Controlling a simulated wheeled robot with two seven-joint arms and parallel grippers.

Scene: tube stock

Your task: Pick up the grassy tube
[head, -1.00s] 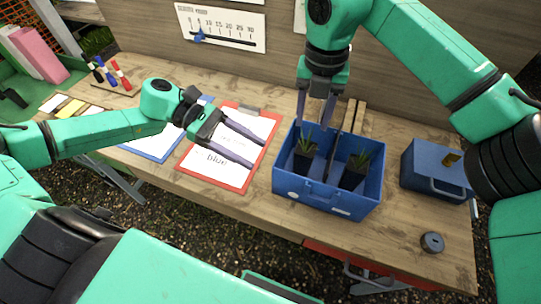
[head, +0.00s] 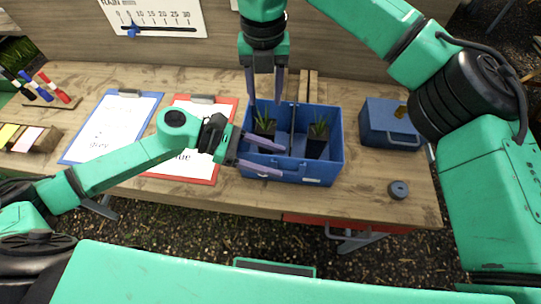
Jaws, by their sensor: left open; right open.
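Two dark tubes with green grassy tops stand in the blue box: the left one (head: 264,129) and the right one (head: 317,141). The blue box (head: 318,172) has a divider between them. My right gripper (head: 265,101) is open, points down and sits just above and behind the left grassy tube, with nothing between its fingers. My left gripper (head: 283,160) is open and empty. Its fingers point right across the front left of the box and hide part of its front wall. I cannot tell whether they touch it.
A closed blue case (head: 389,122) stands right of the box, with a dark round disc (head: 398,189) near the table's front edge. Red (head: 190,172) and blue (head: 112,122) clipboards lie to the left. A wooden wall closes off the back.

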